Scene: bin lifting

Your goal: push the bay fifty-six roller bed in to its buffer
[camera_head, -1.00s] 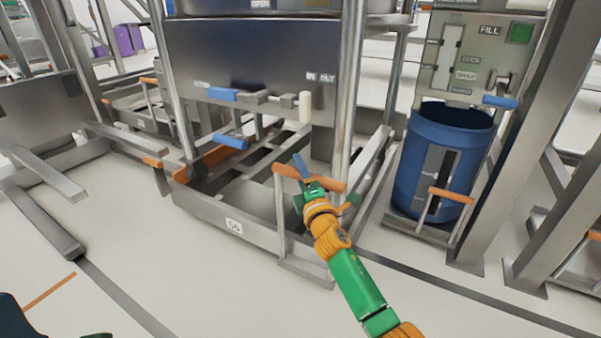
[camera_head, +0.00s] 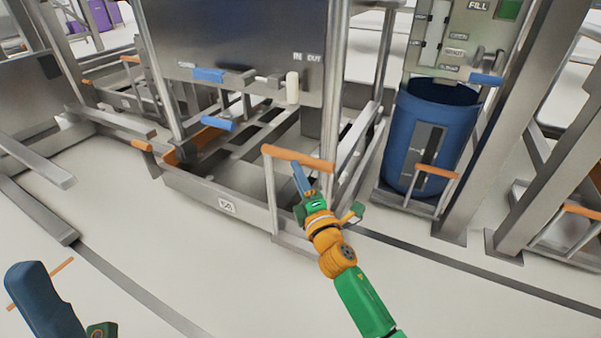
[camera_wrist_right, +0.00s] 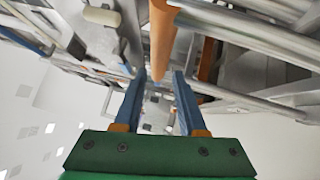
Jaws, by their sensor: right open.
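The roller bed (camera_head: 190,190) is a low grey metal frame under a large steel hopper. A small number plate (camera_head: 227,206) is on its front edge, too blurred to read surely. An upright handle with an orange grip bar (camera_head: 285,156) stands at its right front. My right gripper (camera_head: 301,176) is just below and in front of this bar. In the right wrist view the open fingers (camera_wrist_right: 158,84) point at the orange bar (camera_wrist_right: 161,38), which lies ahead, roughly in line with the gap. Contact is not clear. My left gripper (camera_head: 45,300) shows only partly at bottom left.
A blue drum (camera_head: 398,140) stands in the bay to the right, behind another orange-topped handle (camera_head: 437,171). Steel posts (camera_head: 485,150) flank the bays. Blue levers (camera_head: 217,123) and a white knob (camera_head: 292,88) hang under the hopper. The pale floor in front is clear.

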